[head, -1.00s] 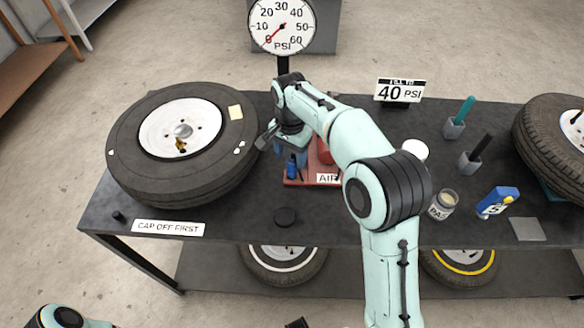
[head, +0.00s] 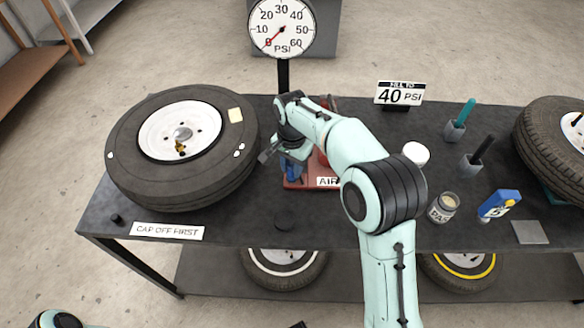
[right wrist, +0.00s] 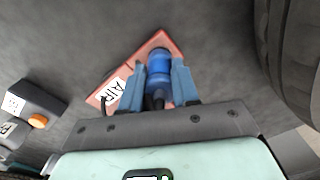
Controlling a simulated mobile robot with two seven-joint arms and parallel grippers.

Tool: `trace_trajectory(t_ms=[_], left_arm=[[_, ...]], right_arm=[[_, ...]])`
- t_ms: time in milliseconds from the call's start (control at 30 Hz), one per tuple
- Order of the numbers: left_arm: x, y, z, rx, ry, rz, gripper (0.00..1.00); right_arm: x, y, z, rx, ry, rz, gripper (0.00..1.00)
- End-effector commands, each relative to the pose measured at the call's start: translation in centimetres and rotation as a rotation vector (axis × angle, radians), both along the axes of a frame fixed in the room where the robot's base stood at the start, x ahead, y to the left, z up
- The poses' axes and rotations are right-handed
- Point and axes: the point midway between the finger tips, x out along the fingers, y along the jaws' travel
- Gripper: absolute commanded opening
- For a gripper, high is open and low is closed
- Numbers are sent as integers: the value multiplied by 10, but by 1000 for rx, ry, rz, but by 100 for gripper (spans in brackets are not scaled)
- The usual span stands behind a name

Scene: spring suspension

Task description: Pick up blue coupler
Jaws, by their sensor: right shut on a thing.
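The blue coupler (right wrist: 159,68) stands between the two blue fingers of my right gripper (right wrist: 158,82) in the right wrist view. The fingers are shut on its sides. In the head view my right gripper (head: 291,168) is low over the left part of the red AIR base (head: 300,184), and its fingers largely hide the coupler. The coupler's lower end and any contact with the base are hard to make out.
A tyre (head: 215,170) lies flat on the dark bench, left of my right gripper. A pressure gauge (head: 282,27) stands behind. A black cap (head: 285,218) lies in front.

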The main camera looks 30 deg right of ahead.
Motion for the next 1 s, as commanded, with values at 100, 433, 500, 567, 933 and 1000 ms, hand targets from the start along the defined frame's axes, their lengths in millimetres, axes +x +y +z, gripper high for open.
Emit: trace_trajectory(t_ms=[100, 433, 500, 567, 933, 1000], left_arm=[[0, 0, 1, 0, 0, 0, 55], [4, 0, 10, -1, -5, 0, 55], [6, 0, 13, 0, -7, 0, 55], [7, 0, 17, -1, -8, 0, 55], [20, 0, 40, 0, -22, 0, 55], [23, 0, 45, 0, -26, 0, 55]], right_arm=[[1, 0, 4, 0, -2, 0, 0], [1, 0, 50, 0, -7, 0, 0], [1, 0, 65, 1, -6, 0, 0], [2, 0, 79, 1, -6, 1, 0], [1, 0, 157, 0, -6, 0, 0], [1, 0, 169, -1, -5, 0, 0]])
